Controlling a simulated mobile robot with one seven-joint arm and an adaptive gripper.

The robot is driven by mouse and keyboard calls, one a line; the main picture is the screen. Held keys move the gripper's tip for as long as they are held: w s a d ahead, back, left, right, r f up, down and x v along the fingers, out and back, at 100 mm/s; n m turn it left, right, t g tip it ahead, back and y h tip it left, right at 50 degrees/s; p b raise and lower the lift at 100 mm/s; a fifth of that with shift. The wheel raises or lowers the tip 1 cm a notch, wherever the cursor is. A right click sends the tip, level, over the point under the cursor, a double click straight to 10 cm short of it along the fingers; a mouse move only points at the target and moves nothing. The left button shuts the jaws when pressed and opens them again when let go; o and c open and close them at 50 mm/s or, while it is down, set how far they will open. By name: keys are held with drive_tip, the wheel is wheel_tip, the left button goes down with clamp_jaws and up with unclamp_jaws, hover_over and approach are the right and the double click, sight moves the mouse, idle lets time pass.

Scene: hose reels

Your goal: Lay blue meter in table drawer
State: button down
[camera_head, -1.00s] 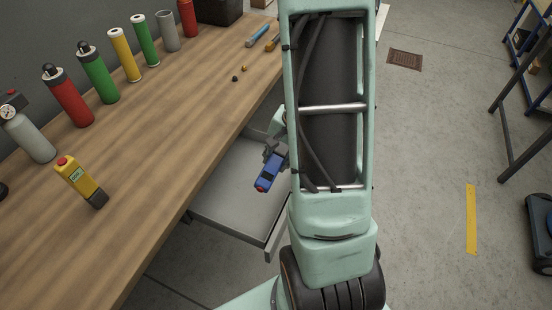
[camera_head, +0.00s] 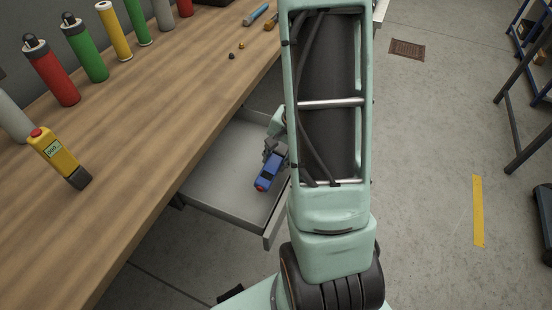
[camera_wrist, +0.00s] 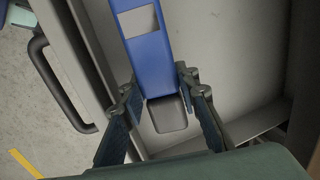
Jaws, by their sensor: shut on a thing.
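The blue meter (camera_head: 269,172) has a red tip and shows over the open table drawer (camera_head: 215,178) in the head view. In the wrist view the blue meter (camera_wrist: 150,55) lies lengthwise between the fingers, its dark end nearest my palm. My gripper (camera_head: 274,150) is shut on the meter; its two fingers also show in the wrist view (camera_wrist: 158,100). The grey drawer floor (camera_wrist: 215,60) shows around and behind the meter. I cannot tell whether the meter touches the floor. My arm hides the drawer's right part in the head view.
A yellow meter (camera_head: 59,158) stands on the wooden table (camera_head: 150,110). Several coloured cylinders, such as a red one (camera_head: 52,75), stand along the back. The drawer handle (camera_wrist: 62,90) shows at the left in the wrist view. The visible drawer floor looks empty.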

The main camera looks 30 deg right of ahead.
drive_tip(key=c, duration=1.4)
unclamp_jaws()
drive_tip(key=v, duration=1.2)
